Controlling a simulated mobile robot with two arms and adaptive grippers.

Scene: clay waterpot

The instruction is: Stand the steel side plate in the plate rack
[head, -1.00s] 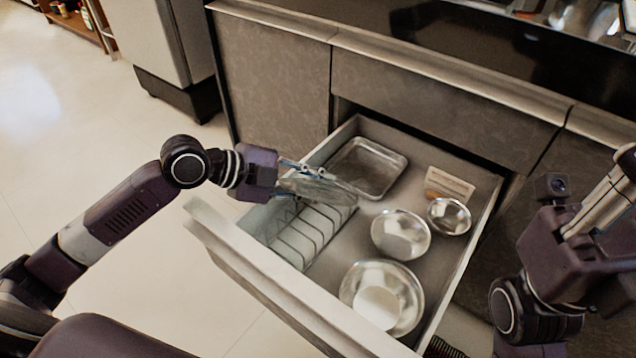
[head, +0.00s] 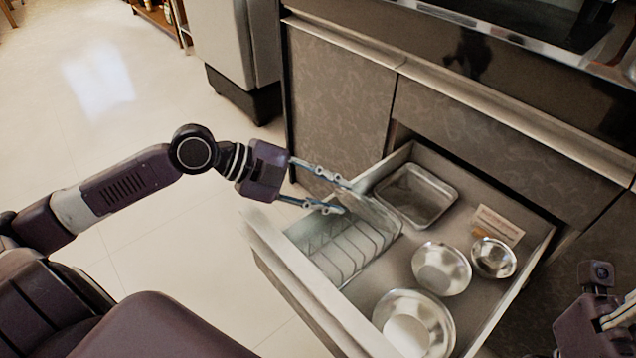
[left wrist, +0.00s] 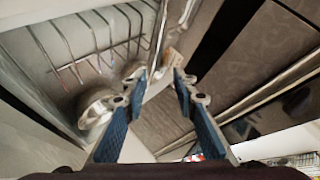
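The steel side plate (head: 374,213) is on edge and tilted at the far end of the white wire plate rack (head: 345,255), inside the open drawer. My left gripper (head: 347,197) is open, its two fingers spread just left of the plate. In the left wrist view the open fingers (left wrist: 160,82) have a gap between them, and a thin edge that looks like the plate (left wrist: 159,35) shows beyond, beside the rack wires (left wrist: 95,35). How firmly the plate sits in a slot is not clear. My right gripper (head: 618,315) is partly cut off at the right edge.
The drawer front (head: 300,285) is nearest me. A steel tray (head: 416,196) lies behind the rack. Several steel bowls, including a large one (head: 440,320), and a small tan card-like item (head: 497,226) fill the right side. Open floor lies to the left.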

